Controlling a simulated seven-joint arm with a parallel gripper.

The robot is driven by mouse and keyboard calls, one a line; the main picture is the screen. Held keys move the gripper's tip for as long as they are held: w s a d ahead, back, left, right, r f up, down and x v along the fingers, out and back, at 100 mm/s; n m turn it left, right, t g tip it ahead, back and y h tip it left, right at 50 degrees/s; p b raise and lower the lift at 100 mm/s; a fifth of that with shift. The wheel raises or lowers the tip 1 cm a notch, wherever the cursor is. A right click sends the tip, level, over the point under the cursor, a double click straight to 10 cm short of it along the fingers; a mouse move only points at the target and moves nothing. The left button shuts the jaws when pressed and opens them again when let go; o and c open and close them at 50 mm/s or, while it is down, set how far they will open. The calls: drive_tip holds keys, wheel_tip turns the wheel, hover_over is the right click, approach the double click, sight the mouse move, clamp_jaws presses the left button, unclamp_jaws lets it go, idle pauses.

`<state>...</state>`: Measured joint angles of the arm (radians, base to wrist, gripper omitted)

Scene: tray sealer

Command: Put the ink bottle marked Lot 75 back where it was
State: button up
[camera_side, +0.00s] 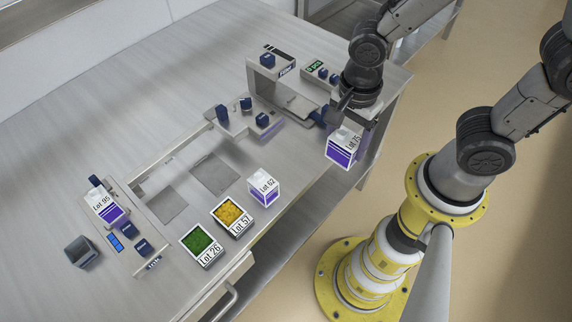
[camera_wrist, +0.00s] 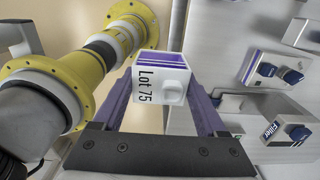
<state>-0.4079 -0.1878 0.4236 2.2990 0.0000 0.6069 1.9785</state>
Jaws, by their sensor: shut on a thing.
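The ink bottle marked Lot 75 (camera_side: 341,152) is a white box-like bottle with a purple band. My gripper (camera_side: 348,124) is shut on it and holds it in the air by the table's right front edge. In the wrist view the Lot 75 bottle (camera_wrist: 160,82) sits between the two purple fingers of my gripper (camera_wrist: 162,100), with its label and round white cap facing the camera. Two similar bottles stand apart: Lot 62 (camera_side: 264,188) near the front edge, and one that seems to read Lot 95 (camera_side: 107,208) in a holder at the left.
Trays of green Lot 26 (camera_side: 202,246) and yellow Lot 57 (camera_side: 232,217) lie left of Lot 62. A grey machine with blue knobs (camera_side: 268,62) stands behind my gripper. The back left of the table (camera_side: 90,120) is clear.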

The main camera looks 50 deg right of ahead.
drive_tip(key=w+a+f, duration=0.1)
drive_tip(key=w+f, duration=0.1)
drive_tip(key=w, duration=0.1)
drive_tip(key=w+a+f, duration=0.2)
drive_tip(key=w+f, duration=0.1)
drive_tip(key=w, duration=0.1)
drive_tip(key=w+a+f, duration=0.1)
drive_tip(key=w+f, duration=0.2)
drive_tip(key=w, duration=0.1)
drive_tip(key=shift+a+f, duration=0.25)
drive_tip(key=shift+a, duration=0.1)
drive_tip(key=shift+w+a+f, duration=0.1)
drive_tip(key=shift+w+f, duration=0.1)
drive_tip(key=shift+f, duration=1.7)
drive_tip(key=shift+f, duration=0.1)
